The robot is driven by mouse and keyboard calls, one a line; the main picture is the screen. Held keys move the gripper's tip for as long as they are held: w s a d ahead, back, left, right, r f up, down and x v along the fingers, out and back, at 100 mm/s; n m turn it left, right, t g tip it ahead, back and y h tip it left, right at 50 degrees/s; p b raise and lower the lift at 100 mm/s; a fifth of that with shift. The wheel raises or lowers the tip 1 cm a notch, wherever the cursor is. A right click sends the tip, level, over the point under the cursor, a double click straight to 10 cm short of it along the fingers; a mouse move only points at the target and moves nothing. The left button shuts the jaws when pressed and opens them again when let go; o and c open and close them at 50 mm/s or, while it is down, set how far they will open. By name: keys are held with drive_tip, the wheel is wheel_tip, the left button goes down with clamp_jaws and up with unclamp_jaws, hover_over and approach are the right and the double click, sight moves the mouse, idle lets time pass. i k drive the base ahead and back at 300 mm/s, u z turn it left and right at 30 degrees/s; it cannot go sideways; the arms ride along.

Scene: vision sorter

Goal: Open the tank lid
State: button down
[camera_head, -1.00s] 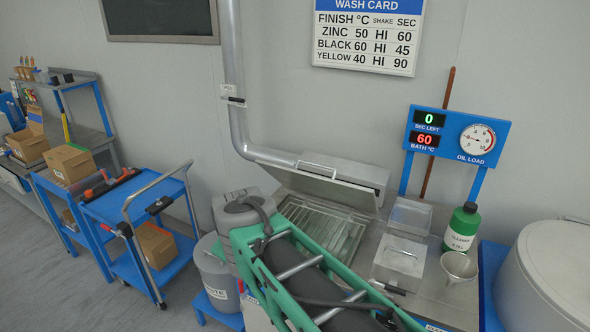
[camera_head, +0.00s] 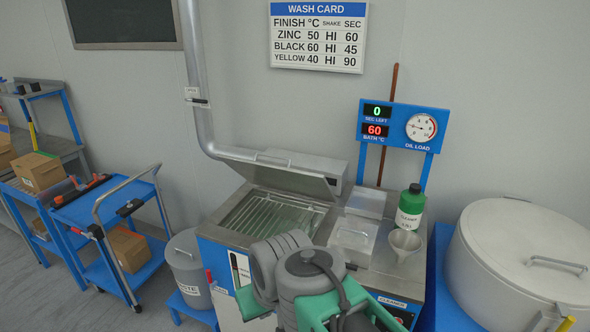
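The tank (camera_head: 215,227) stands against the back wall, with its front panel partly hidden by my arm. Its grey metal lid (camera_head: 290,180) is tilted up at the back edge, with a bar handle (camera_head: 272,158) near the top. The tank's mouth is uncovered, and a wire rack (camera_head: 270,215) shows inside it. Grey and green links of my arm are in front of the tank at the bottom of the picture. My gripper cannot be made out, so whether it touches anything does not show.
A smaller lidded box (camera_head: 354,235), a funnel (camera_head: 403,243) and a green cleaner bottle (camera_head: 411,207) stand right of the tank mouth. A large round drum (camera_head: 520,250) is at the right. A grey waste bin (camera_head: 188,268) and a blue cart (camera_head: 105,205) stand left.

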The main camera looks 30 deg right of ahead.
sight(305, 183)
drive_tip(key=z, duration=0.2)
drive_tip(key=i, duration=0.65)
drive_tip(key=u, duration=2.3)
